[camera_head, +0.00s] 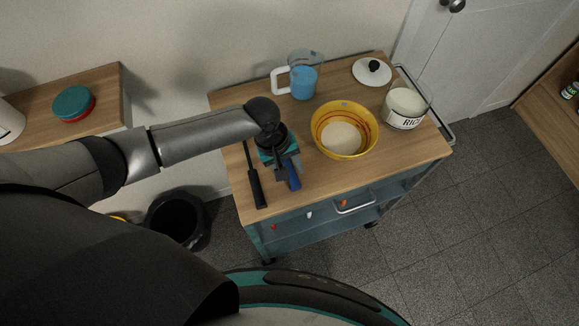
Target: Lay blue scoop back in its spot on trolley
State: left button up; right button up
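The trolley (395,163) has a wooden top. My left gripper (287,170) points down over its front left part. The blue scoop (294,179) shows as a short blue piece just below and in front of this gripper, near the trolley's front edge. The rest of the scoop is hidden by the gripper. The fingers are small and dark here, so I cannot tell whether they are closed on the scoop or whether it touches the top. My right gripper is not in view.
A black-handled utensil (257,188) lies just left of my gripper. A yellow bowl (364,145) with pale contents stands close on the right. A measuring jug (304,80) with blue liquid, a white lid (371,72) and a rice container (404,108) stand farther back.

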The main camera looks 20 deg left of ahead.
pick_arm(q)
jog(key=shift+o, duration=0.9)
jog(key=shift+r, duration=0.2)
jog(key=p+v, duration=0.2)
jog(key=v, duration=1)
